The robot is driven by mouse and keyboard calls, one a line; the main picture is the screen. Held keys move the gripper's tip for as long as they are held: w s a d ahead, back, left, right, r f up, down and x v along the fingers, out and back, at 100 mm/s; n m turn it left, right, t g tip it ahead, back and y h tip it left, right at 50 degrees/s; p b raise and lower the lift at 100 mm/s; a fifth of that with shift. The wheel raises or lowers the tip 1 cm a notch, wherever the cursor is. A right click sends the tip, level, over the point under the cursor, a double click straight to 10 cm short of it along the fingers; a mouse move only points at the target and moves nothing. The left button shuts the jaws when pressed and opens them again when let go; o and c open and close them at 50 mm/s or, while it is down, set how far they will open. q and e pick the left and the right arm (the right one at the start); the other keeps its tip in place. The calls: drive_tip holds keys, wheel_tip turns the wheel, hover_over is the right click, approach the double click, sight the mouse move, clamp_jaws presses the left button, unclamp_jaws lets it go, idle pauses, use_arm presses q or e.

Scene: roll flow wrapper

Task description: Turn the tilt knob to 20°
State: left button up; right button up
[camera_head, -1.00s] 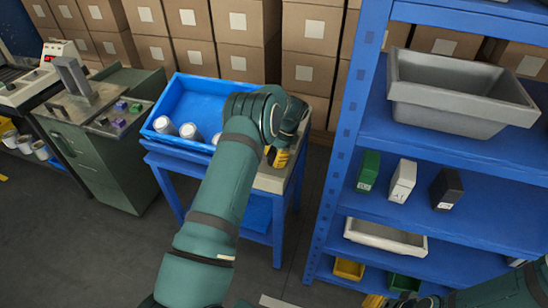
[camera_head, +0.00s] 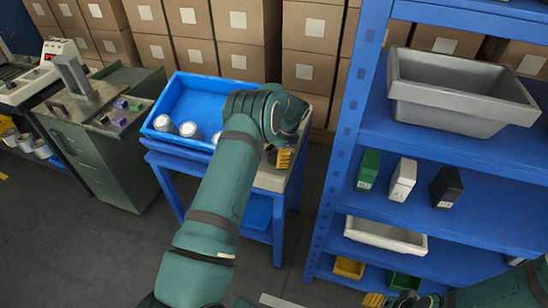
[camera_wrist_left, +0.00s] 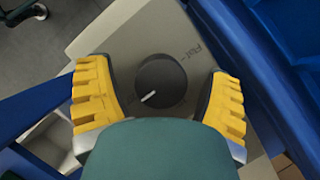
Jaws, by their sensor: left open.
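The tilt knob (camera_wrist_left: 162,82) is a round black dial with a white pointer line, set in a beige-grey panel (camera_wrist_left: 135,40). In the head view my left gripper (camera_head: 283,158) is over the panel on the blue stand, and my arm hides the knob. My right gripper (camera_head: 374,299) shows partly at the bottom edge.
A blue tray (camera_head: 187,88) with several silver-white cans sits on the stand, left of my left wrist. A blue shelf (camera_head: 480,155) with a grey bin (camera_head: 455,90) and small boxes stands at the right. Stacked cartons (camera_head: 240,60) are behind.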

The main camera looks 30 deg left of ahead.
use_arm(q)
drive_tip(key=v, duration=1.2)
drive_tip(key=shift+s, duration=0.1)
